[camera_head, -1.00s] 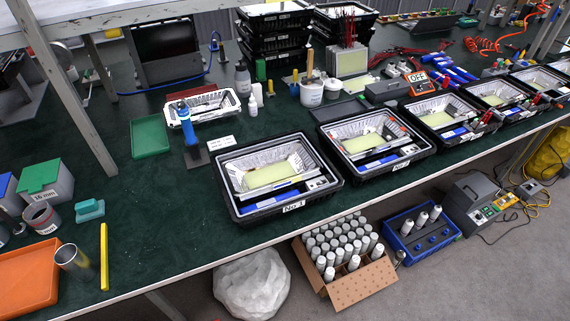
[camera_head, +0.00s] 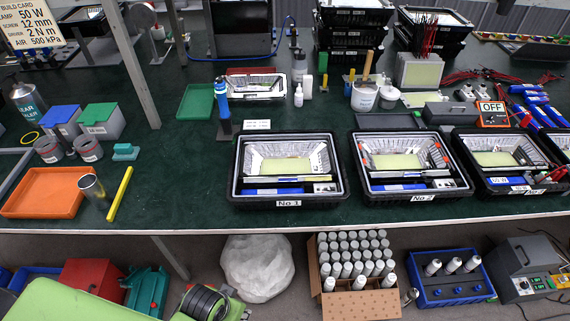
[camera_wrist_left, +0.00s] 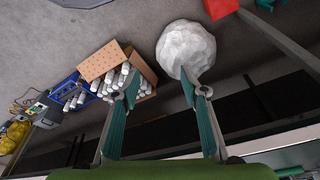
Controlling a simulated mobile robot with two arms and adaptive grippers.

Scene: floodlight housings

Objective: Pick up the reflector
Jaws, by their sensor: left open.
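Silver faceted reflectors sit in the black housings on the bench: one in the No 1 housing (camera_head: 240,202) and one in the No 2 housing (camera_head: 362,190). A white tray (camera_head: 232,93) farther back holds shiny silver pieces that look like reflectors, though I cannot make out single ones. My left gripper (camera_wrist_left: 167,87) shows in the left wrist view with its two teal-padded fingers wide apart and nothing between them. It points toward the floor area, away from the reflectors. My right gripper is not in view.
A blue-handled tool (camera_head: 222,98) stands beside the white tray. A green tray (camera_head: 195,102) and orange tray (camera_head: 42,192) lie to the left. Below the bench are a white bag (camera_head: 258,267) and a carton of canisters (camera_head: 362,303). Open bench lies left of No 1.

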